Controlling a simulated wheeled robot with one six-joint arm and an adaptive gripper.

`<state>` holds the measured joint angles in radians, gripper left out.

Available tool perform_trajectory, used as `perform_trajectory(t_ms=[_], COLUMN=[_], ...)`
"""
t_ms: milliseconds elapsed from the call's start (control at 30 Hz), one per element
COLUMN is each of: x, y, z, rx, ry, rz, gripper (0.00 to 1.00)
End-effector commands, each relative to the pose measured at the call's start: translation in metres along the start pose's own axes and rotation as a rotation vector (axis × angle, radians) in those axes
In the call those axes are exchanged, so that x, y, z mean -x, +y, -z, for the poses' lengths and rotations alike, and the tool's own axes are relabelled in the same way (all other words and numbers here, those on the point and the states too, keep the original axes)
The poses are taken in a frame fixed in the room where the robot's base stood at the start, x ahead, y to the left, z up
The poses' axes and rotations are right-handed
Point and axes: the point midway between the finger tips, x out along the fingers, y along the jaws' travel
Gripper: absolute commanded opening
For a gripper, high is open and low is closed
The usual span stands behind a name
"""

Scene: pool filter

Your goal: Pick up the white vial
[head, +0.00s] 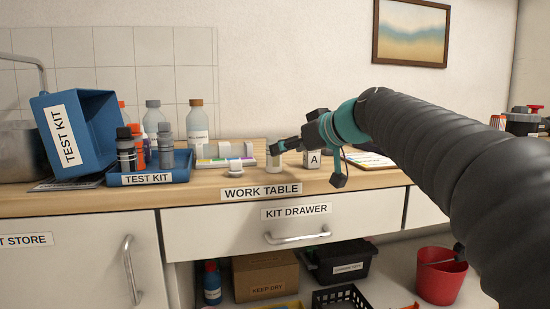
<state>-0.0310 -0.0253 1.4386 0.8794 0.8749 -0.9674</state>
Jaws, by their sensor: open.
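A small whitish vial (274,163) stands upright near the front of the work table (205,188) in the head view. One dark finger of my gripper (307,165) overlaps its upper part in the picture; I cannot tell whether they touch. My gripper is open, with its other finger hanging low to the right, near the table's front edge. A white container marked "A" (313,160) shows between the two fingers, partly hidden behind the gripper. I cannot tell how far behind it stands.
A blue test kit tray (148,179) holding several bottles and a tilted blue test kit box (80,130) stand at the left. A low white round piece (236,165) lies left of the vial. A clipboard (370,160) lies right. The kit drawer (285,222) below is shut.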

Motion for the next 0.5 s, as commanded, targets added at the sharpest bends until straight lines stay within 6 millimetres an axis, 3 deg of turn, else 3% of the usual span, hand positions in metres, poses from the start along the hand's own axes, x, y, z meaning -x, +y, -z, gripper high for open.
perform_trajectory(t_ms=[100, 367, 500], x=[-0.015, -0.027, -0.043], y=[0.000, 0.001, 0.003], z=[0.000, 0.000, -0.001], rx=[0.000, 0.000, -0.001], ry=[-0.001, 0.000, -0.001], rz=[0.002, 0.000, 0.001], gripper=[0.66, 0.66, 0.66])
